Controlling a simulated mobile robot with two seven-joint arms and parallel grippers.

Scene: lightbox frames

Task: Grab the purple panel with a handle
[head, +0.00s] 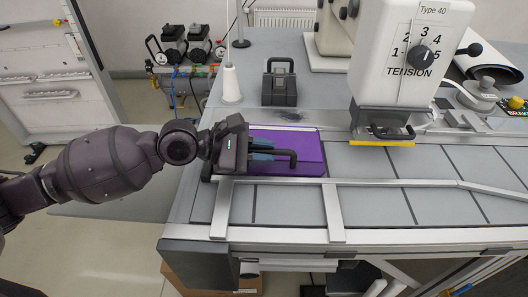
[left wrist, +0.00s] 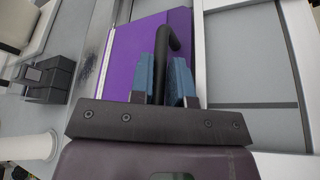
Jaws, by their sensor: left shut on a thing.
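The purple panel (head: 309,146) lies flat on the grey work table, at its left end in the head view. It has a black bar handle (head: 284,154) on top. My left gripper (head: 272,153) reaches in from the left and is shut on the handle. In the left wrist view the two blue fingertips (left wrist: 176,82) sit on either side of the black handle, with the purple panel (left wrist: 123,58) beneath and beyond. Part of the panel is hidden behind the gripper. My right gripper is not in view.
A white machine head (head: 405,60) with a tension dial stands to the right of the panel. A black block (head: 280,85) and a white cone (head: 231,84) stand behind it. Metal rails (head: 390,183) run along the table's front. Grey tiles to the right are clear.

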